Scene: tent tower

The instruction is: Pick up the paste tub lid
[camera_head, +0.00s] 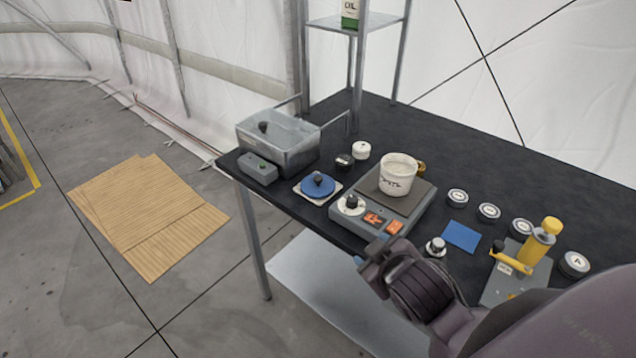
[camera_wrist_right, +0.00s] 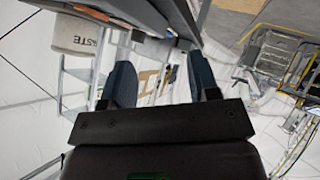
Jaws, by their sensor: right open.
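The white paste tub (camera_head: 397,178) stands upright on the grey scale (camera_head: 378,212); its lettered side also shows in the right wrist view (camera_wrist_right: 75,36). A white disc with a black knob (camera_head: 351,205) is at the scale's front left corner. A blue round lid with a dark knob (camera_head: 318,185) lies on a pale square left of the scale. I cannot tell for sure which of the two is the tub's lid. My right gripper (camera_head: 370,256) is at the table's front edge, just before the scale, apart from both. Its fingers (camera_wrist_right: 160,84) are open and empty.
A metal basin (camera_head: 278,140) and a grey box (camera_head: 258,170) stand at the left. Several white-topped round tins (camera_head: 489,212), a blue card (camera_head: 461,236) and a yellow-handled press (camera_head: 540,242) are at the right. A shelf post (camera_head: 358,75) rises behind. The back right tabletop is clear.

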